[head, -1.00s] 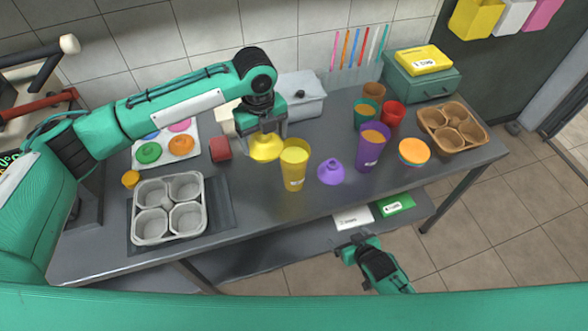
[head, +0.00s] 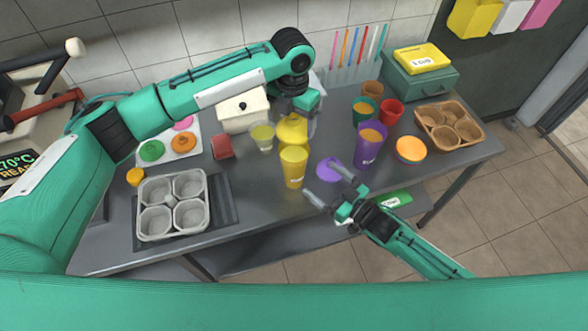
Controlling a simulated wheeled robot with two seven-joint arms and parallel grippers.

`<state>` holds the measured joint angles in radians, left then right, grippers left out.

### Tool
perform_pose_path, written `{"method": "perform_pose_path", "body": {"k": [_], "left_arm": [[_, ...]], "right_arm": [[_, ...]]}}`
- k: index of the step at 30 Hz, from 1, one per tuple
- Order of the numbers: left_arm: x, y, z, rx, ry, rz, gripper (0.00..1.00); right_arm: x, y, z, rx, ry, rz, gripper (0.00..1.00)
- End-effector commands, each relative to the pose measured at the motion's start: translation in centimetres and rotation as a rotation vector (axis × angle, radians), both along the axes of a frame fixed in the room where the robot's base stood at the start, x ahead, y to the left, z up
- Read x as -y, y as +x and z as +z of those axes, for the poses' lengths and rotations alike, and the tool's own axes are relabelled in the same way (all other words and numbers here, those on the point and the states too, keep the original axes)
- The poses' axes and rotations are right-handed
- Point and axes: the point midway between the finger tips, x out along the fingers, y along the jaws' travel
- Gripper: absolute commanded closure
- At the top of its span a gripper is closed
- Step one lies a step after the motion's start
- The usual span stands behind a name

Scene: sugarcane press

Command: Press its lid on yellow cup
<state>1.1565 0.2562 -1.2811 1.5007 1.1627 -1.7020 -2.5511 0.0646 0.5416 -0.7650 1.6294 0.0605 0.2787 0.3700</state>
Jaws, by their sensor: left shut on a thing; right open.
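The yellow cup (head: 293,170) stands upright on the counter, with a label on its side. My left gripper (head: 294,112) is shut on the yellow domed lid (head: 291,131). The lid shows just above and behind the cup's rim; I cannot tell whether they touch. The gripper partly hides the lid's top. My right gripper (head: 326,184) is open and empty, in front and to the right of the yellow cup, with its fingers pointing toward the counter. The purple lid (head: 325,170) lies behind it, partly hidden by a finger.
A purple cup (head: 368,150) stands to the right. A small pale yellow cup (head: 263,138) stands left of the lid. Green and red cups (head: 391,112), a brown cup tray (head: 450,124), a grey cup tray (head: 173,205) and a red block (head: 222,147) are around. Counter left of the cup is free.

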Motion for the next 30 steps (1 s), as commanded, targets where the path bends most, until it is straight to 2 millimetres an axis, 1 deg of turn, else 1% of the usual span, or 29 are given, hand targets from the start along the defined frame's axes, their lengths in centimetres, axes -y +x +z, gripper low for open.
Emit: {"method": "perform_pose_path", "body": {"k": [10,14,17,25,30], "left_arm": [[0.0,0.0,0.0,0.000,0.000,-0.004,0.41],[0.0,0.0,0.0,0.000,0.000,-0.003,0.41],[0.0,0.0,0.0,0.000,0.000,-0.003,0.41],[0.0,0.0,0.0,0.000,0.000,-0.002,0.41],[0.0,0.0,0.0,0.000,0.000,-0.002,0.41]], "right_arm": [[-0.1,0.0,0.0,0.002,0.004,0.003,0.06],[-0.6,0.5,0.0,0.002,0.004,0.003,0.06],[-1.6,1.5,0.1,0.003,0.005,0.002,0.06],[-5.3,5.1,0.1,0.003,0.005,0.002,0.06],[-7.3,6.9,0.1,0.002,0.004,0.003,0.06]]}}
